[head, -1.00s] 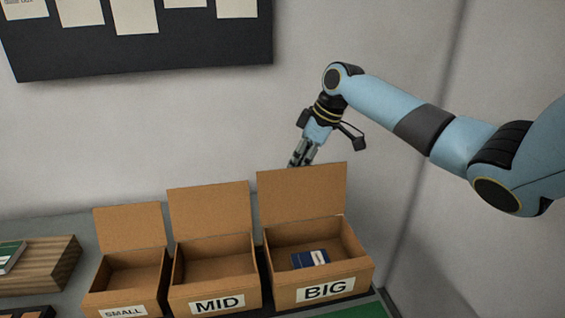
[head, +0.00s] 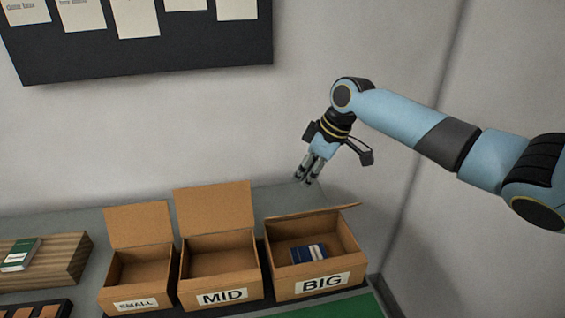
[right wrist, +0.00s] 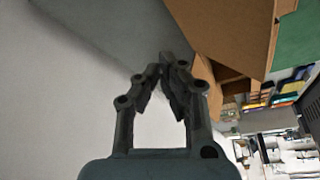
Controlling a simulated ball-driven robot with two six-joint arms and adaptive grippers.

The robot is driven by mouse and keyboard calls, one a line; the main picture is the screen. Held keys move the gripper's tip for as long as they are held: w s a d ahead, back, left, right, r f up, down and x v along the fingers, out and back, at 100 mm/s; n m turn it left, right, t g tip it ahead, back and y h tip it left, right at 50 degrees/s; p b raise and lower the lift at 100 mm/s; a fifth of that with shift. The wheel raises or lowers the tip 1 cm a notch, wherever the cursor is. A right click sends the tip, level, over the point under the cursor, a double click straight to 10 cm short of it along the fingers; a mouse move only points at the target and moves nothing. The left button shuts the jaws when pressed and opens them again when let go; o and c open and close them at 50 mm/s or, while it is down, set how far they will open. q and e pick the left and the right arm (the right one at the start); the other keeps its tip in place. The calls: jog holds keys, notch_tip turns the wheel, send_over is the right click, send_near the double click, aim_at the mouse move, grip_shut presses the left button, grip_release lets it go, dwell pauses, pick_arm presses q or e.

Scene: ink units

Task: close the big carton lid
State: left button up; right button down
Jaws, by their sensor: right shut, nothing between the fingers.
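The big carton (head: 289,292), labelled BIG, stands at the right end of a row of cartons. Its lid (head: 318,211) tips forward from the back edge and shows nearly edge-on, so the box is still open to view. A blue and white box-like item (head: 308,254) lies inside. My right gripper (head: 307,181) is shut and empty, pointing down just behind and above the lid; I cannot tell if it touches. In the right wrist view its fingers (right wrist: 163,68) come together, with a brown cardboard panel (right wrist: 228,30) beyond. My left gripper is out of view.
The mid carton (head: 215,199) and small carton (head: 138,222) stand open to the left, lids up. A wooden block (head: 65,262) carrying a green book (head: 21,254) is at far left. The wall is behind; a dark board (head: 150,60) hangs above.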

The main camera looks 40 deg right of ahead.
notch_tip(320, 180, up, 7)
jog(key=w+p, duration=0.1)
jog(key=p, duration=0.1)
jog(key=shift+d+p, duration=0.25)
jog(key=shift+p, duration=0.15)
dwell(2.2)
